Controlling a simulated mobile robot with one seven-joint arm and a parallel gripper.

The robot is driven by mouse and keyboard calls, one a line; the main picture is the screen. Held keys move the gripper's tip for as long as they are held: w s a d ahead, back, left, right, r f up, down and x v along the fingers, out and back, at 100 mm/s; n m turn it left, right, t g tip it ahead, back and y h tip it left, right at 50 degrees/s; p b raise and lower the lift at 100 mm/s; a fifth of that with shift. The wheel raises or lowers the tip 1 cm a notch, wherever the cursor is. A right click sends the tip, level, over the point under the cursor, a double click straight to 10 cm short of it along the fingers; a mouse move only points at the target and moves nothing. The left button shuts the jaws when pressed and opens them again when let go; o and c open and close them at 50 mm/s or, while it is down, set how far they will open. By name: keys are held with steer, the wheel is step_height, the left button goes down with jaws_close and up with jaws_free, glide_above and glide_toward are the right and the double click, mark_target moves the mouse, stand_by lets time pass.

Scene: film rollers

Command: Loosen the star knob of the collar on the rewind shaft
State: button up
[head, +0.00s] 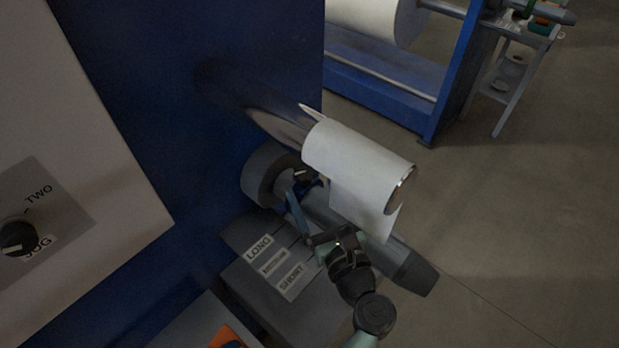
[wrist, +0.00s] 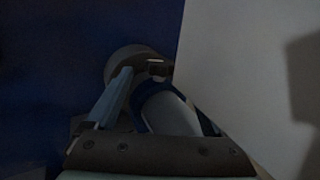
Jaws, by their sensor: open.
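The grey rewind shaft (head: 380,250) sticks out from the blue machine wall below a white film roll. Its grey collar (head: 262,172) sits near the wall end. It also shows in the wrist view (wrist: 122,62). A small dark knob (wrist: 157,70) stands at the collar's side facing me; its star shape is too dark to make out. My gripper (head: 305,180) is open, with its fingers pointing at the collar. In the wrist view my gripper (wrist: 155,80) has the knob between and just beyond the fingertips. I cannot tell whether either finger touches it.
The white film roll (head: 360,160) hangs close above my gripper and fills the right of the wrist view. A grey box with LONG and SHORT labels (head: 275,262) lies below the shaft. A panel with a dial (head: 18,238) is at the left. Open floor lies right.

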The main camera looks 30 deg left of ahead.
mark_target(309, 183)
steer(key=shift+x, duration=1.8)
